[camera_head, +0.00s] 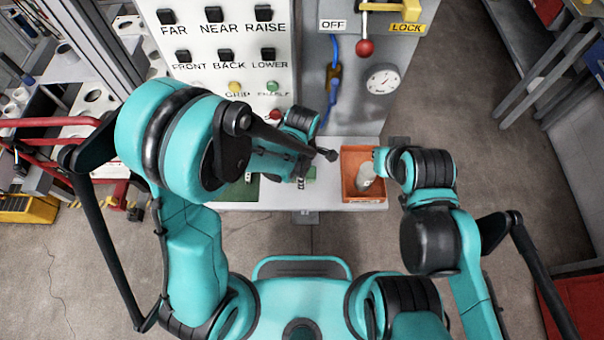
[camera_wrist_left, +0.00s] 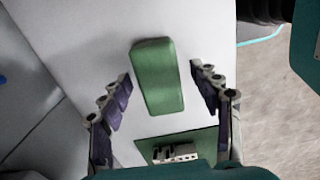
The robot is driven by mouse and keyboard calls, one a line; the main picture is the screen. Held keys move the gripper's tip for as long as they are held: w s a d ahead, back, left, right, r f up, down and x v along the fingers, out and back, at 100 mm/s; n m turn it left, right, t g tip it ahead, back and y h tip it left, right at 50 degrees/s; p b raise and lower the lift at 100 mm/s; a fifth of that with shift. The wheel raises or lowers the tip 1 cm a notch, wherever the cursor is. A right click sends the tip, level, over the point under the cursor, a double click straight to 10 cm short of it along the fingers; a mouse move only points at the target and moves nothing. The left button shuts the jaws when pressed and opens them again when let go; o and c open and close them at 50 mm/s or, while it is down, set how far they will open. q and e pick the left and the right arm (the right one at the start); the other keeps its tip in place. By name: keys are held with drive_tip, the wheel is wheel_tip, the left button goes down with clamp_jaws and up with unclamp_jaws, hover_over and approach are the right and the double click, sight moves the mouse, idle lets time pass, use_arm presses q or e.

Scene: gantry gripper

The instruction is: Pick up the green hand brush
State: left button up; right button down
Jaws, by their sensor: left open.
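The green hand brush (camera_wrist_left: 157,78) shows in the left wrist view as a plain green block with rounded edges on a pale grey surface. My left gripper (camera_wrist_left: 161,84) is open, with one dark-padded finger on each side of the brush. A gap shows between the brush and each finger; the height between them is hard to judge. In the head view my left gripper (camera_head: 301,183) is small and mostly hidden by its own arm at the shelf. My right arm's end is beside the orange bin, and its fingers cannot be made out.
A green mat (camera_wrist_left: 205,140) with a small white-and-dark piece lies near the brush. An orange bin (camera_head: 378,191) holding a pale jar (camera_head: 364,176) stands to the right on the shelf (camera_head: 330,205). A button panel (camera_head: 205,72) and a gauge box (camera_head: 395,110) rise behind.

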use_arm(q)
drive_tip(key=shift+f+b, duration=0.2)
drive_tip(key=shift+b, duration=0.2)
idle(0.3)
drive_tip(key=c, duration=1.3)
